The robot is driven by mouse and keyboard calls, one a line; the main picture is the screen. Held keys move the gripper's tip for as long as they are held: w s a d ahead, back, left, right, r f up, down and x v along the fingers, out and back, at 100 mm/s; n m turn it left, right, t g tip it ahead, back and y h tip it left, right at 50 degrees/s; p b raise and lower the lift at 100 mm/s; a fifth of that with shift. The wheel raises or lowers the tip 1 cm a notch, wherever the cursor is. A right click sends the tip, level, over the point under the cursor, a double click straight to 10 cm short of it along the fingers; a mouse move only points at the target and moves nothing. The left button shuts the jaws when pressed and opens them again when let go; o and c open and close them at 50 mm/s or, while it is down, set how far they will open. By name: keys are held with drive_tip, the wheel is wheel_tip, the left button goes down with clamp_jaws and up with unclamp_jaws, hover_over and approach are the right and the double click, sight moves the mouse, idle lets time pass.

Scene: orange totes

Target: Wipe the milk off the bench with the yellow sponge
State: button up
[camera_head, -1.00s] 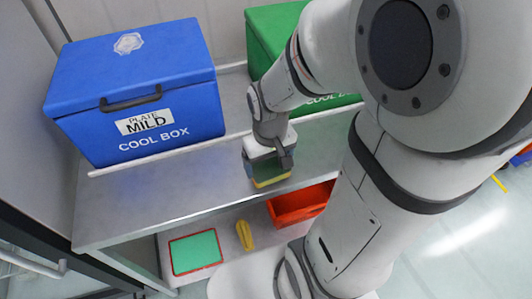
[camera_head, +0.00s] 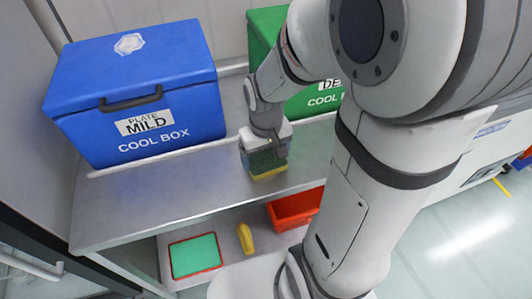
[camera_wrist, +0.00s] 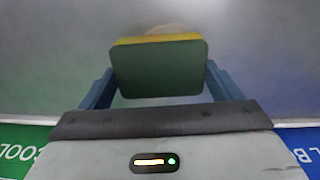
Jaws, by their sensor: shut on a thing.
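My gripper (camera_head: 264,155) is shut on the yellow sponge (camera_head: 270,175), which has a dark green top layer and a yellow layer below. In the wrist view the sponge (camera_wrist: 160,70) sits between the two blue fingers, green face toward the camera. It is low over the steel bench (camera_head: 170,190), near the bench's front edge; I cannot tell whether it touches. A faint pale patch (camera_wrist: 168,30) shows just beyond the sponge in the wrist view; it may be milk, partly hidden by the sponge. No clear milk shows in the head view.
A blue cool box (camera_head: 140,95) stands on the bench at left. A green cool box (camera_head: 315,100) stands behind my arm, partly hidden. A lower shelf holds a red-rimmed green tray (camera_head: 195,256), a yellow object (camera_head: 245,238) and an orange-red tote (camera_head: 293,210). The bench front left of my gripper is clear.

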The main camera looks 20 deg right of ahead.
drive_tip(key=shift+w+f, duration=0.15)
drive_tip(key=shift+w, duration=1.75)
drive_tip(key=shift+w+f, duration=0.15)
drive_tip(key=shift+w, duration=1.75)
drive_tip(key=shift+w+r, duration=0.1)
drive_tip(key=shift+r, duration=0.05)
drive_tip(key=shift+s+f, duration=0.15)
drive_tip(key=shift+s, duration=1.1)
drive_tip(key=shift+s+f, duration=0.15)
drive_tip(key=shift+s, duration=1.1)
drive_tip(key=shift+s+r, duration=0.2)
drive_tip(key=shift+s, duration=3.35)
drive_tip(key=shift+f, duration=0.1)
drive_tip(key=shift+w+f+b, duration=0.1)
drive_tip(key=shift+w+b, duration=0.4)
drive_tip(key=shift+w, duration=1.55)
drive_tip(key=shift+c, duration=0.7)
drive_tip(key=shift+w+r+p, duration=0.2)
drive_tip(key=shift+w+p, duration=0.2)
drive_tip(key=shift+w, duration=3.6)
